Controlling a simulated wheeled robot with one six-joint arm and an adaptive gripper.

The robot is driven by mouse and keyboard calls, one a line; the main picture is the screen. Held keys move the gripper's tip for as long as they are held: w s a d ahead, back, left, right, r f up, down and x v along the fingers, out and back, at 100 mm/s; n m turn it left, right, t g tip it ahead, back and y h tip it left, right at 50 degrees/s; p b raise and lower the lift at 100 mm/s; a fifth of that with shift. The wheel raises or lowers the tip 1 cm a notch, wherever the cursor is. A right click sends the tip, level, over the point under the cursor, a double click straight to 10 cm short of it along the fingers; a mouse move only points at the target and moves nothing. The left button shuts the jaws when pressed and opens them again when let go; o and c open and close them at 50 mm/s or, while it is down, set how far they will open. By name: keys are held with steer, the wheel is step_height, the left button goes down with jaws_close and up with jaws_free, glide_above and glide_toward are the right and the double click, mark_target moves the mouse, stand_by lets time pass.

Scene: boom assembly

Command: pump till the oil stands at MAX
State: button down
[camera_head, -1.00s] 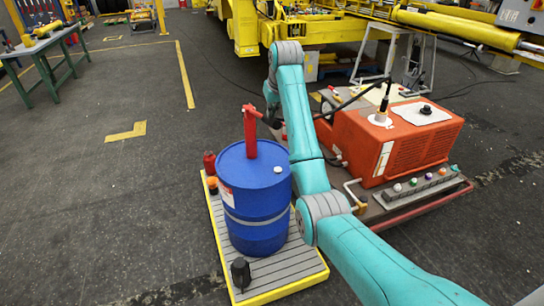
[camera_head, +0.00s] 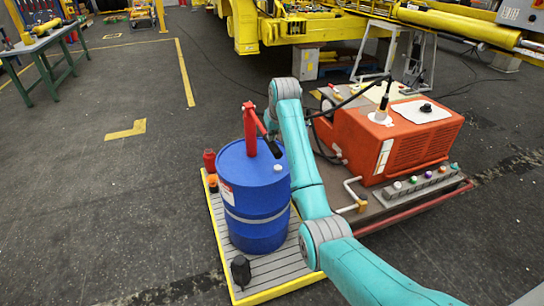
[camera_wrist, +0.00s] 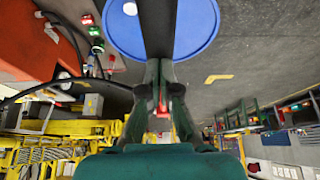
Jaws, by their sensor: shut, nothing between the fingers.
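A blue drum (camera_head: 255,205) carries a red hand pump (camera_head: 250,135) on its lid. The pump's lever (camera_head: 264,131) slopes down to the right and ends in a black grip (camera_head: 274,149). In the wrist view the dark grip (camera_wrist: 157,25) runs up the middle across the blue drum lid (camera_wrist: 122,30). My gripper (camera_wrist: 162,75) is shut with nothing held, close to the lever; I cannot tell whether they touch. In the head view my arm mostly hides the gripper. An orange-red power unit (camera_head: 395,145) stands to the right. No oil level or MAX mark is readable.
The drum stands on a yellow-edged grated pallet (camera_head: 275,291) with a small black object (camera_head: 240,271) and a red can (camera_head: 209,161). A hose runs behind my arm to the power unit. Open floor lies to the left.

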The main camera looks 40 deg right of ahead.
mark_target(273, 142)
step_height(273, 142, down, 4)
steer(key=shift+r, duration=0.1)
step_height(273, 142, up, 20)
steer(key=shift+f, duration=0.2)
stand_by(0.5)
stand_by(1.1)
stand_by(3.5)
stand_by(0.5)
